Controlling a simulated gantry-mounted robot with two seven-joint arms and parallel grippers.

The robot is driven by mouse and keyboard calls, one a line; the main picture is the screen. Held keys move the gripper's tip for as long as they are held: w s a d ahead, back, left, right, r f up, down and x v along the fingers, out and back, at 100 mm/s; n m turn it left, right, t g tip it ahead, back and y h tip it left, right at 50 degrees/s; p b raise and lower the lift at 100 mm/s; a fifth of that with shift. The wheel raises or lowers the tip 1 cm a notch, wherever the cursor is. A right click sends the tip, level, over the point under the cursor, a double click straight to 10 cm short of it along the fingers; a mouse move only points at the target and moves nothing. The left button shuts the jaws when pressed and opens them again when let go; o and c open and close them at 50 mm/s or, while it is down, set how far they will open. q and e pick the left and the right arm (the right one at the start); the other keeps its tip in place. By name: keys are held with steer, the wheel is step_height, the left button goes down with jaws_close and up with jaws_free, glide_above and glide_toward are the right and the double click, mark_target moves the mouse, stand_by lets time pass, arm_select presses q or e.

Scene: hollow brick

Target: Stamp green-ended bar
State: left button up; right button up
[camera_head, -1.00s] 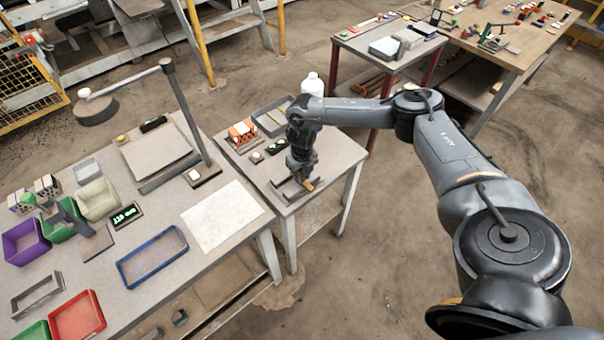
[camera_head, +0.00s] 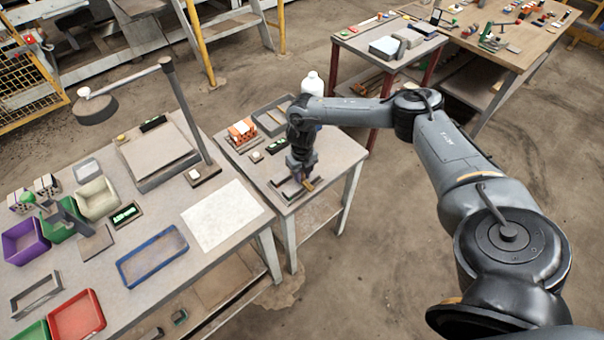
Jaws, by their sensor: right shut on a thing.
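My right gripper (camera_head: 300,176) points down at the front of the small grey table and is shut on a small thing. That thing is too small and covered to make out. Below the fingers is a low dark fixture (camera_head: 287,190), with a small tan piece (camera_head: 310,186) at its right side. A purplish patch shows at the fingertips. I cannot tell a green-ended bar apart here. Whether the held thing touches the fixture is unclear. My left gripper is not in view.
Behind the gripper stand a grey tray (camera_head: 266,122), an orange rack (camera_head: 241,131) and a white bottle (camera_head: 313,84). The left table holds a lamp (camera_head: 94,108), a blue tray (camera_head: 126,273), a purple bin (camera_head: 15,251) and a white sheet (camera_head: 223,219).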

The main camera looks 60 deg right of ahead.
steer(key=shift+f, duration=0.35)
stand_by(0.5)
steer(key=shift+f, duration=0.1)
stand_by(0.6)
stand_by(0.5)
step_height(320, 180, up, 3)
steer(key=p, duration=0.2)
steer(key=shift+p, duration=0.4)
step_height(320, 180, up, 4)
steer(key=p, duration=0.3)
steer(key=shift+f, duration=0.1)
steer(key=shift+p, duration=0.4)
